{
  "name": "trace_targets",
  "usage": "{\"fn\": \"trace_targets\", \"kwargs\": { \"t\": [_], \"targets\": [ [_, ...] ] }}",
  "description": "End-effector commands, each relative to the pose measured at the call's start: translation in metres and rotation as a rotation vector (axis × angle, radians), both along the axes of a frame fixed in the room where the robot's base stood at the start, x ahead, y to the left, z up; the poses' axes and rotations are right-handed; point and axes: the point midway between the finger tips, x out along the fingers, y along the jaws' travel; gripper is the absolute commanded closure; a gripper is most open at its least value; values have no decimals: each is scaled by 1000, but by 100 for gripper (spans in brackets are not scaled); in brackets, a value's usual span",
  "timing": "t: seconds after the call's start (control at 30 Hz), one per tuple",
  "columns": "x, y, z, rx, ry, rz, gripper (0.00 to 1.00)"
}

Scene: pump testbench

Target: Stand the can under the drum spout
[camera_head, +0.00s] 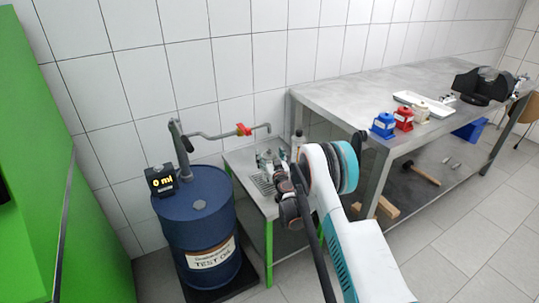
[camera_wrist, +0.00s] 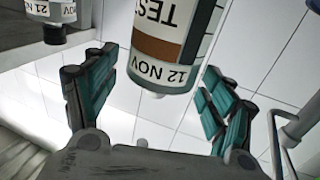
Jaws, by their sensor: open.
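The blue drum (camera_head: 197,225), labelled test oil, stands at the left in the head view. Its spout pipe (camera_head: 215,136) with a red valve handle (camera_head: 243,130) reaches right over a small side table (camera_head: 241,165). My gripper (camera_head: 270,163) is over this table, below and near the spout end. In the wrist view my gripper (camera_wrist: 155,92) is open, with a teal-padded finger on each side of a can (camera_wrist: 165,40) labelled "12 NOV". Gaps show between the fingers and the can. In the head view I cannot make this can out clearly behind my arm.
A second labelled container (camera_wrist: 55,12), "21 NOV", is at the wrist view's upper left. A pale bottle (camera_head: 298,142) stands behind my gripper. A display (camera_head: 161,180) on the drum reads 0 ml. A long metal workbench (camera_head: 350,95) stands to the right.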

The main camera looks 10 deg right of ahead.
Motion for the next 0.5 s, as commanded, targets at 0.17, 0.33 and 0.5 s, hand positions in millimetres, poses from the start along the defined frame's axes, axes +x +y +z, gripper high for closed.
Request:
{"fn": "trace_targets", "kwargs": {
  "t": [0.17,0.33,0.5],
  "targets": [
    [-34,-2,4,0,0,0,24],
    [-68,-4,4,0,0,-1,24],
    [-90,-5,-2,0,0,-1,24]
  ]
}}
